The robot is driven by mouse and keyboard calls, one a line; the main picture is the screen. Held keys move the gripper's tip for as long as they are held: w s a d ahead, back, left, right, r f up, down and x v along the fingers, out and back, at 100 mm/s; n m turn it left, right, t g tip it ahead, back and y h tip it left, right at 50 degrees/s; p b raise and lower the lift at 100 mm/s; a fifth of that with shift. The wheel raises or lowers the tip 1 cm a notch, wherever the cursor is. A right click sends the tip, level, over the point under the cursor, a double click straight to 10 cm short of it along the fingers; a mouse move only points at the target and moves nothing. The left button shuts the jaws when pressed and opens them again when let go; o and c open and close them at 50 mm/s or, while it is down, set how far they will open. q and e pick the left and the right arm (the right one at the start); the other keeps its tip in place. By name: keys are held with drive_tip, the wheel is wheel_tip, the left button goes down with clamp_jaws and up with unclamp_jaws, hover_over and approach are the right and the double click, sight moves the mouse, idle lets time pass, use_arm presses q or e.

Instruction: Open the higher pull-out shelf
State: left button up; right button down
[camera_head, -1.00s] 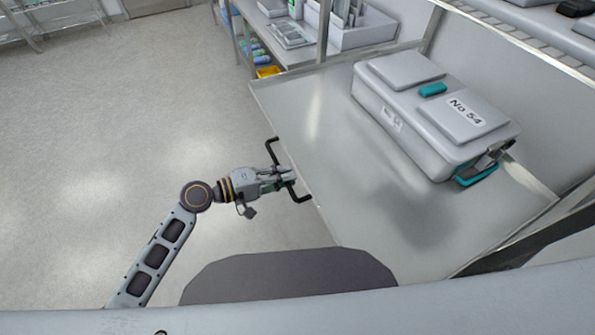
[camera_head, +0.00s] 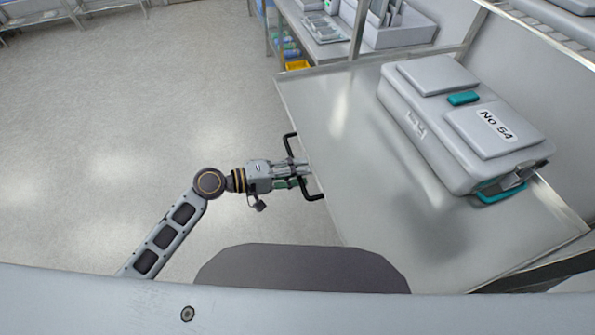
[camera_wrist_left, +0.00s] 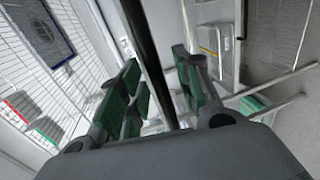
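The upper pull-out shelf (camera_head: 345,190) is a flat grey metal surface to the right of centre in the head view. A black bar handle (camera_head: 291,144) stands out from its left edge. My left gripper (camera_head: 302,173) is at the middle of this handle. In the left wrist view, the black bar (camera_wrist_left: 147,45) runs between the two green-padded fingers (camera_wrist_left: 162,90), with a gap visible on either side. The fingers look open around the bar. A lower shelf cannot be made out in the head view. My right gripper is not in view.
A grey case marked No 54 (camera_head: 440,145) with teal latches sits on the shelf. Behind stands a rack with trays (camera_head: 322,30) and a yellow bin (camera_head: 297,65). The floor (camera_head: 130,130) to the left is clear.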

use_arm(q)
drive_tip(key=v, duration=1.2)
idle(0.6)
drive_tip(key=shift+w, duration=0.1)
idle(0.5)
